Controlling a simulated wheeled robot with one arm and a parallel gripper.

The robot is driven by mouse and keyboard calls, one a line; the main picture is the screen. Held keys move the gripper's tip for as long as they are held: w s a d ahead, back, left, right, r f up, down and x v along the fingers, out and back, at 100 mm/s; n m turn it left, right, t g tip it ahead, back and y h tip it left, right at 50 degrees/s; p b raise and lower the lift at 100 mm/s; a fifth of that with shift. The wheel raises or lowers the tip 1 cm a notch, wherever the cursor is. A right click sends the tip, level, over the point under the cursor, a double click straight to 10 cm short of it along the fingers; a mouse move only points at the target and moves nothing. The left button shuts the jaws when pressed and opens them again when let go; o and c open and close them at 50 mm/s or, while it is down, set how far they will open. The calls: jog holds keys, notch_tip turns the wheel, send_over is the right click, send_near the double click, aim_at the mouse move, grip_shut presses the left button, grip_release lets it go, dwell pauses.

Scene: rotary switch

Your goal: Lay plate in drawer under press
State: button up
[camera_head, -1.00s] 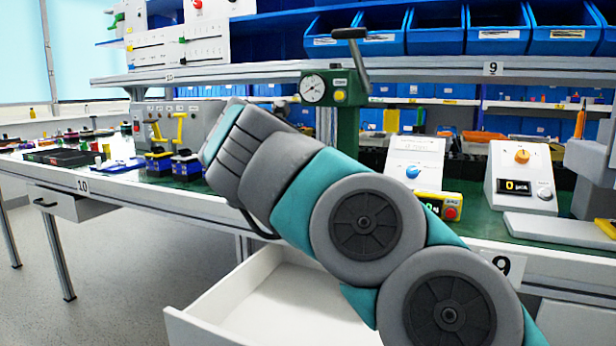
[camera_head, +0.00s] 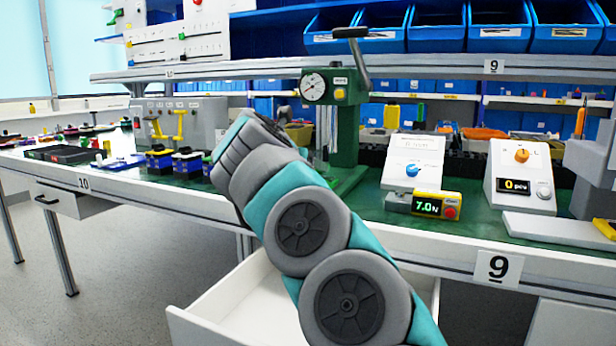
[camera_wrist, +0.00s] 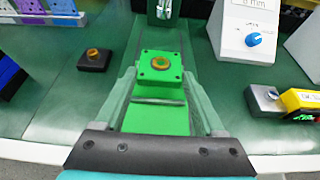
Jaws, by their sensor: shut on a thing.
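A green square plate (camera_wrist: 160,66) with corner screws and a brass ring in its middle shows in the wrist view, in front of the press column. My gripper (camera_wrist: 160,88) has one finger on each side and is shut on it. Whether the plate touches the press base is unclear. The green press (camera_head: 345,125), with a round gauge and black lever, stands on the bench in the head view; its column foot is at the top of the wrist view (camera_wrist: 163,12). The white drawer (camera_head: 215,303) below the bench is open, partly hidden by my arm. My gripper is hidden in the head view.
A small black block with a brass button (camera_wrist: 95,60) lies left of the plate. A yellow-and-grey gauge reading 7.0 N (camera_head: 427,205) and two white dial boxes (camera_head: 412,165) (camera_head: 522,180) stand right of the press. Blue-and-black blocks (camera_head: 187,165) stand left.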

jog(key=shift+f, duration=1.2)
jog(key=shift+f+b, duration=0.15)
jog(key=shift+b, duration=0.15)
jog(key=shift+f, duration=0.15)
jog(key=o, duration=1.4)
